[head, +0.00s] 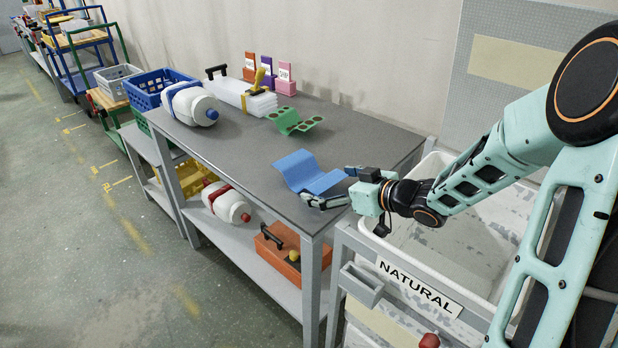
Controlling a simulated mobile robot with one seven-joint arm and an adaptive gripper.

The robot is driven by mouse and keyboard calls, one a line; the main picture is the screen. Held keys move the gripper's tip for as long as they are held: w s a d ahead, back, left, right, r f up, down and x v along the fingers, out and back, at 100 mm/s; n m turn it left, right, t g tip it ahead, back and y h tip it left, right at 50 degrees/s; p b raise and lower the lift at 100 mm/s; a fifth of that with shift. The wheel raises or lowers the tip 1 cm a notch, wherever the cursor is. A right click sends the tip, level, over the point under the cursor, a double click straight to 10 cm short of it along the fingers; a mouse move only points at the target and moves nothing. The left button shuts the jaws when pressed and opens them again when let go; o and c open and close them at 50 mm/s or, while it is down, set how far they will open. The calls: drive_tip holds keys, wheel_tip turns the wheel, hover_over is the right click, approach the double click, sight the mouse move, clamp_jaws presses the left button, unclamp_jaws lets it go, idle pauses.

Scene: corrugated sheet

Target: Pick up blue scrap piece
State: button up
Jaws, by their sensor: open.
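The blue scrap piece (308,172) is a wavy, bent sheet lying on the grey table top near its front right corner. My gripper (330,186) reaches in from the right with its fingers spread open at the right end of the blue piece. One finger is at the piece's near side and the other at its far side. I cannot tell whether the fingers touch it. Nothing is seen held.
A green scrap piece with holes (295,121) lies farther back on the table (232,150). White sheets (240,97), coloured holders (286,80) and a white bottle (190,104) stand behind and left. A white bin labelled NATURAL (418,288) is right of the table.

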drive_tip(key=c, duration=1.2)
drive_tip(key=shift+r, duration=0.1)
drive_tip(key=shift+c, duration=0.2)
